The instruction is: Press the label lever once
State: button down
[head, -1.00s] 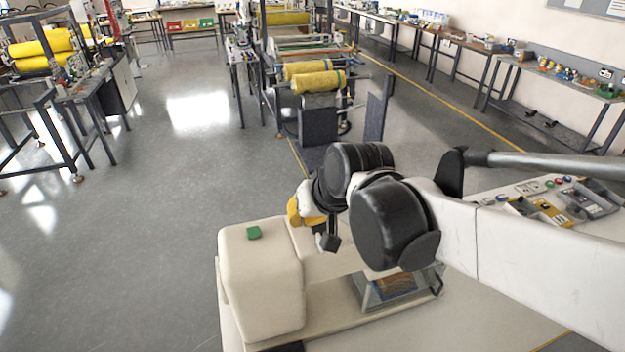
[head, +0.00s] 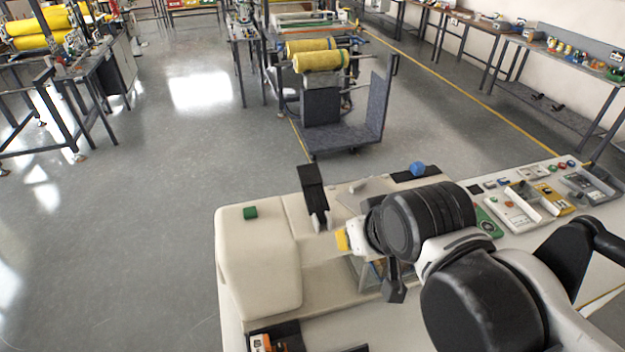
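My gripper (head: 343,240) shows only in part at the left end of my dark wrist. A yellow piece and white housing face left there, and its fingers cannot be made out. A blue round knob (head: 418,168) sits on a black strip at the back of the pale bench, behind my wrist. A black upright part (head: 312,190) with a metal lower end stands left of the gripper, apart from it in the picture. I cannot tell which of these, if either, is the label lever. My wrist hides part of the bench between them.
A green button (head: 250,212) is on a rounded cream housing (head: 258,265) at left. A control panel (head: 535,200) with trays and coloured buttons lies at right. A cart (head: 345,125) stands behind the bench. Open floor lies to the left.

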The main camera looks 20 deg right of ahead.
aim_at(310, 174)
jog(key=j+z, duration=0.25)
jog(key=z, duration=0.15)
jog(key=k+j+z, duration=0.15)
jog(key=z, duration=0.25)
jog(key=k+j+z, duration=0.1)
jog(key=j+z, duration=0.2)
jog(key=z, duration=0.15)
jog(key=k+j+z, duration=0.15)
jog(key=z, duration=0.25)
